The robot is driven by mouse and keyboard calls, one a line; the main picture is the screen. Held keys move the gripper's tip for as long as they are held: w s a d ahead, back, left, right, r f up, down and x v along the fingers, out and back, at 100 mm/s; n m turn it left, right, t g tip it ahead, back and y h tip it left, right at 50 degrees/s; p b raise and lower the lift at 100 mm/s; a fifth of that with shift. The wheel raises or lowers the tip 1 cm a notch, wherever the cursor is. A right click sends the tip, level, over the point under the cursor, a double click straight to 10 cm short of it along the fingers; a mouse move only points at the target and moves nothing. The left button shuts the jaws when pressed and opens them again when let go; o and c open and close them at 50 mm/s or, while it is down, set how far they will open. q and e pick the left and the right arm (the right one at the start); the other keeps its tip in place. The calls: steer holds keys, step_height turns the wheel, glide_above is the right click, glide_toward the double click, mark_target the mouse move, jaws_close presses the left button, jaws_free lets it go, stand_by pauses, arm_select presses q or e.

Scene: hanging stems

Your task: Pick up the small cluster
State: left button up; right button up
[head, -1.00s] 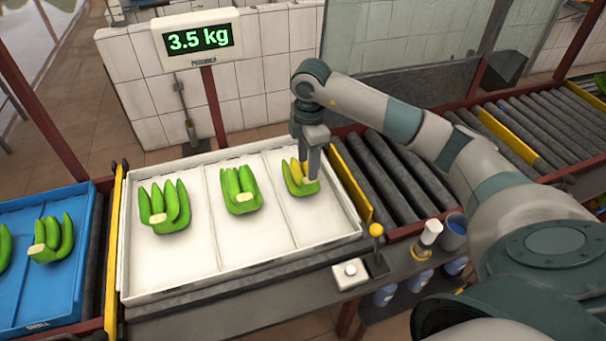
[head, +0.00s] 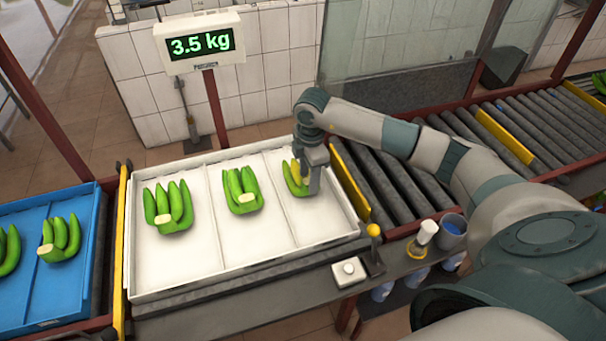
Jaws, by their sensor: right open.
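The small cluster (head: 295,178) is a few yellow-green bananas in the right compartment of the white tray (head: 216,273). My right gripper (head: 314,188) points down at the cluster's right side, and its fingers hide part of it. The gripper is open; I cannot tell whether it touches the bananas. Two larger green clusters lie in the other compartments, one on the left (head: 169,207) and one in the middle (head: 241,190). My left gripper is not in view.
A scale display (head: 201,43) reading 3.5 kg stands behind the tray. A blue crate (head: 28,328) with green bananas is at left. Rollers (head: 385,180) run to the right. A yellow-knobbed lever (head: 374,232) and a white button box (head: 348,271) sit at the front.

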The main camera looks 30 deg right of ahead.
steer(key=shift+f, duration=0.15)
steer(key=shift+c, duration=0.5)
steer(key=c, duration=1)
steer(key=shift+w, duration=0.1)
jaws_close()
steer(key=shift+r, duration=0.2)
